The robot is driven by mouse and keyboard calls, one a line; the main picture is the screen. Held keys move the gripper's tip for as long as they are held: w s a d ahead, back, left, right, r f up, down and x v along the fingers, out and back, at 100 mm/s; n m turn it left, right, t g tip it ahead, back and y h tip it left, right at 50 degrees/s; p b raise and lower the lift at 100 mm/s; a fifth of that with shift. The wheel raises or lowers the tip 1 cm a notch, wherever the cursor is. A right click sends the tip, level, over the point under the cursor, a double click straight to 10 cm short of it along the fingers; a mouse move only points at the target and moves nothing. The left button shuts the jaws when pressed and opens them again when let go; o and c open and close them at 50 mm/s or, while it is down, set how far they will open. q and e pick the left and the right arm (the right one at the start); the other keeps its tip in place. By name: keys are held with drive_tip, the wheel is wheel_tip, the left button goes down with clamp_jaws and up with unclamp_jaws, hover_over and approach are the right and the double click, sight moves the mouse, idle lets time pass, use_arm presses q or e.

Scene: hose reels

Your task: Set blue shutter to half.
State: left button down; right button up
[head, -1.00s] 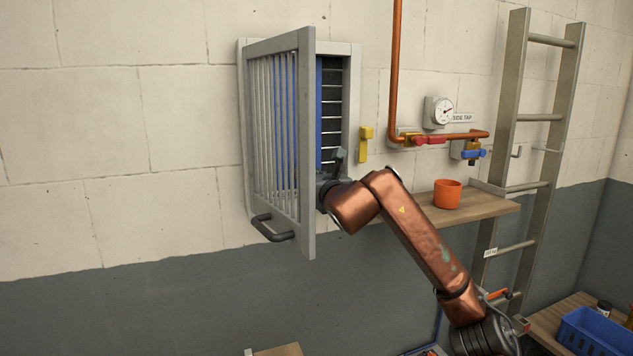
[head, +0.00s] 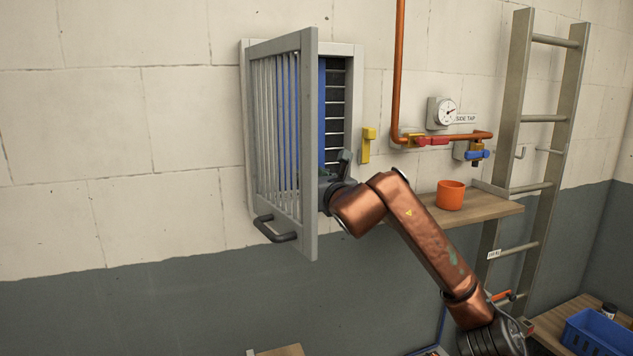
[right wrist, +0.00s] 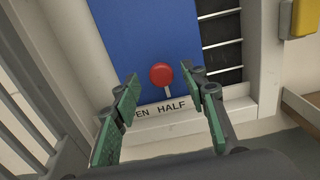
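The blue shutter (head: 321,110) stands inside a wall frame behind an open grille door. It covers the left part of the opening; dark slats show to its right. In the right wrist view the blue shutter (right wrist: 125,40) carries a red knob (right wrist: 162,75). A pale pointer under the knob is at the word HALF on the label strip (right wrist: 165,111). My right gripper (right wrist: 165,82) is open, its green fingers on either side of the knob with gaps. In the head view my right gripper (head: 340,170) is partly hidden by the door and wrist. My left gripper is out of view.
The grille door (head: 308,150) with a dark handle (head: 272,229) stands open, close left of my wrist. A yellow latch (head: 368,143) is on the wall. An orange cup (head: 450,196) sits on a wooden shelf (head: 480,211). Copper pipes and a ladder (head: 520,120) stand further right.

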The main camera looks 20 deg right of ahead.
drive_tip(key=s, duration=1.1)
drive_tip(key=shift+a, duration=0.2)
drive_tip(key=shift+w+a, duration=0.1)
